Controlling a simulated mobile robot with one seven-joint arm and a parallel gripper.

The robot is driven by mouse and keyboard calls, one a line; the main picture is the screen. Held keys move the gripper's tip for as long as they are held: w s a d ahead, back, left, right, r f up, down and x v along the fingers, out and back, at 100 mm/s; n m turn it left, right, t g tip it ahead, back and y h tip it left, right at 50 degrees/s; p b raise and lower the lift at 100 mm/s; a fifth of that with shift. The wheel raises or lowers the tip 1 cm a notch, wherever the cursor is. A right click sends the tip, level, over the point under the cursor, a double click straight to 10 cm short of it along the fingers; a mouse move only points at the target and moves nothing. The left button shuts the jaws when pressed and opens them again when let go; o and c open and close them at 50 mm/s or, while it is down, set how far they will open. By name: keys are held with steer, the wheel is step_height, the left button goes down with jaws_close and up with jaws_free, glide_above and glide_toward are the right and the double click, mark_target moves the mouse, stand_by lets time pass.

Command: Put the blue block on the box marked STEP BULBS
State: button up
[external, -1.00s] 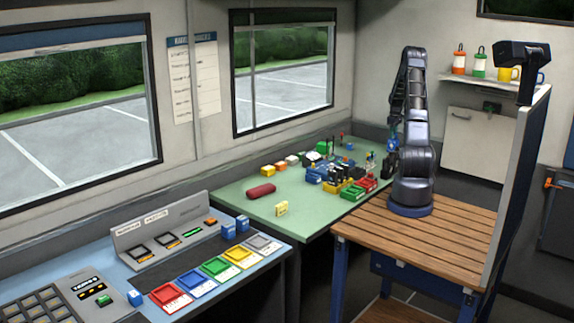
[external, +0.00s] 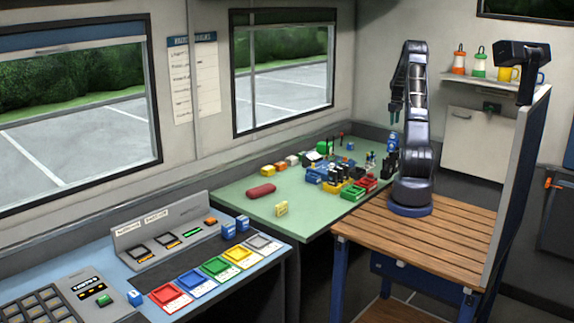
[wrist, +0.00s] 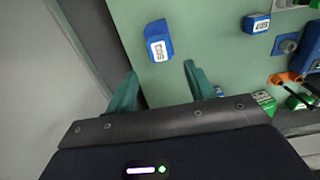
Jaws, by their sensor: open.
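My gripper (external: 396,116) is open and raised above the far right end of the green table, beside my upright arm. In the wrist view its two teal fingers (wrist: 160,84) are apart with nothing between them. A blue block with a white label (wrist: 158,40) lies on the green surface beyond the fingertips, apart from them. A second blue piece with a white label (wrist: 256,23) lies to its right. The label writing is too small to read. In the external view a small blue piece (external: 350,147) stands at the table's back. I cannot make out a box marked STEP BULBS.
The green table (external: 240,212) holds a crowded cluster of bins and small parts, including a red bin (external: 369,185) and a green bin (external: 352,193). The table's front left is mostly clear.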

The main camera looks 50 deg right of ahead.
steer(key=shift+r, duration=1.95)
steer(key=w+a+r, duration=0.3)
steer(key=a+r, duration=0.3)
steer(key=a, duration=0.4)
steer(key=w+a+r, duration=0.3)
steer(key=a+r, duration=0.3)
steer(key=a, duration=0.4)
steer(key=s+a+r+t+h, duration=0.1)
steer(key=a+r, duration=0.3)
steer(key=a, duration=0.5)
steer(key=s+a+r+t, duration=0.1)
steer(key=a+r, duration=0.2)
steer(key=a, duration=0.6)
steer(key=s+a+r+t, duration=0.1)
steer(key=s+a, duration=0.6)
steer(key=a, duration=0.5)
steer(key=s+a+r+t, duration=0.1)
steer(key=s+a, duration=0.7)
steer(key=a, duration=0.3)
steer(key=s+a+f+y, duration=0.1)
steer(key=s+a+f, duration=0.2)
steer(key=s+a, duration=0.3)
steer(key=s, duration=0.2)
steer(key=shift+s+f+t, duration=0.15)
steer(key=shift+s+t, duration=0.15)
